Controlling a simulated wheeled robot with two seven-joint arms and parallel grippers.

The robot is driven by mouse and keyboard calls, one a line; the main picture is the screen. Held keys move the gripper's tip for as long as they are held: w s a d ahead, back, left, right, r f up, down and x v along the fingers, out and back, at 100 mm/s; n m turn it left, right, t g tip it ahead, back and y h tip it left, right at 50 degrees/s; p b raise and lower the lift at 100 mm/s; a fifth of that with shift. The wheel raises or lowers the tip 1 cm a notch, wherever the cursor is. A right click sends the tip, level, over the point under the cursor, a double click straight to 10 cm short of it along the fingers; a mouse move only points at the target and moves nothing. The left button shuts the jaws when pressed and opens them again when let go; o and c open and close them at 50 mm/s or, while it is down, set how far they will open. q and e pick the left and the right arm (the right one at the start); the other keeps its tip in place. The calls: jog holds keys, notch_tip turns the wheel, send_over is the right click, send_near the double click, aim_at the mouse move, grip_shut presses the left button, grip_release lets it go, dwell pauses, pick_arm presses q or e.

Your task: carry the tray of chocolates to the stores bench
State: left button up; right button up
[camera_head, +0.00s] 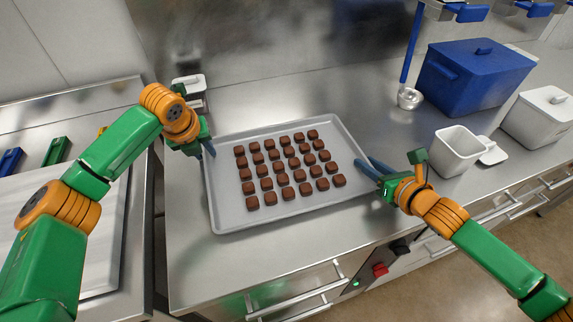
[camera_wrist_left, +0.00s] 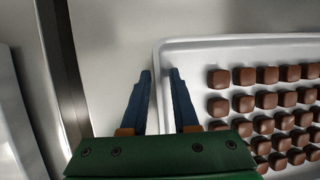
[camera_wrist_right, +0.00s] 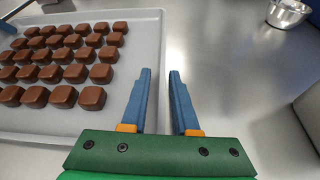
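The grey tray (camera_head: 290,217) lies flat on the steel bench with several rows of brown chocolates (camera_head: 283,179) in it. My left gripper (camera_head: 206,148) is at the tray's left rim, near its far corner. In the left wrist view its open fingers (camera_wrist_left: 160,75) lie on either side of the rim (camera_wrist_left: 159,60), with a gap. My right gripper (camera_head: 368,166) is at the right rim. In the right wrist view its fingers (camera_wrist_right: 160,73) are apart, one on each side of the rim (camera_wrist_right: 160,40). I cannot tell how low the fingertips sit.
A blue lidded box (camera_head: 470,78), a white open container (camera_head: 456,150), a white lidded box (camera_head: 540,115) and a ladle (camera_head: 409,97) stand to the right. Another bench (camera_head: 132,250) is at the left, across a gap.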

pick_arm(q)
grip_shut()
pick_arm(e)
grip_shut()
pick_arm(q)
jog(key=shift+r, duration=0.1)
pick_arm(e)
jog(key=shift+r, duration=0.1)
dwell(0.8)
